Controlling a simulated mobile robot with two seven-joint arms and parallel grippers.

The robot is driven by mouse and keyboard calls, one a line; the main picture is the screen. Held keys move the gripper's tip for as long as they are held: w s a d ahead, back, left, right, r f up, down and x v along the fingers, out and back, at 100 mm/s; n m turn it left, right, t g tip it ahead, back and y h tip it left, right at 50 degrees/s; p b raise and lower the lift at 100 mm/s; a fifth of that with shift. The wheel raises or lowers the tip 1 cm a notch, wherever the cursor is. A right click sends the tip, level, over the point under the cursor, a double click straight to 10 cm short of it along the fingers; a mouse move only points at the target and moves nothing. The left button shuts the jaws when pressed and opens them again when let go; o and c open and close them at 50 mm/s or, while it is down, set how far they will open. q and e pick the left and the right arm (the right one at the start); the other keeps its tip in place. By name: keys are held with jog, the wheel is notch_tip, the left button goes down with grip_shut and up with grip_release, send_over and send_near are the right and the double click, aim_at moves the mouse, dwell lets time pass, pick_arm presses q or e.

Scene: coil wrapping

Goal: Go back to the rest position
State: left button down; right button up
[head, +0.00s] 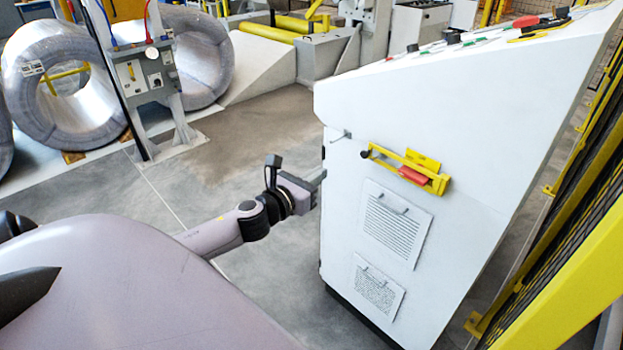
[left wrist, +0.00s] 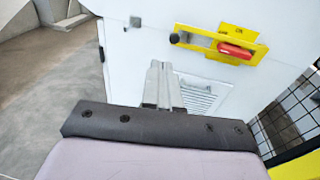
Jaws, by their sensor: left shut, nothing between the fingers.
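My left gripper (head: 318,180) is stretched out in the middle of the head view, close to the left edge of the white cabinet's front face. In the left wrist view, its fingers (left wrist: 161,70) are shut together with nothing between them. They point at the white cabinet (head: 440,120). A yellow bracket with a red handle (head: 412,175) is on that face, to the right of the gripper and apart from it. The red handle also shows in the left wrist view (left wrist: 235,51), to the upper right of the fingers. My right gripper is not in view.
Large wire coils (head: 58,45) stand at the upper left beside a grey control post (head: 150,75). A yellow fence frame (head: 575,280) with black mesh runs along the right. Grey floor (head: 235,140) is clear between the coils and the cabinet.

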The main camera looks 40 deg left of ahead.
pick_arm(q)
jog(key=shift+s+r, duration=0.1)
jog(key=shift+s, duration=0.6)
jog(key=s+d+f+n+g+h, duration=0.1)
jog(key=s+d+f+n+g, duration=0.2)
jog(key=s+d+f+n, duration=0.6)
jog(key=s+d+f+n+g+h, duration=0.1)
jog(key=s+d+f+n+g, duration=0.2)
jog(key=s+d+f+n, duration=0.6)
jog(key=s+d+n+p, duration=0.1)
jog(key=s+n, duration=0.2)
jog(key=n, duration=1.2)
jog(key=shift+s+d+f+g+h, duration=0.2)
jog(key=shift+d+f+g+h, duration=0.15)
jog(key=shift+g+h, duration=0.05)
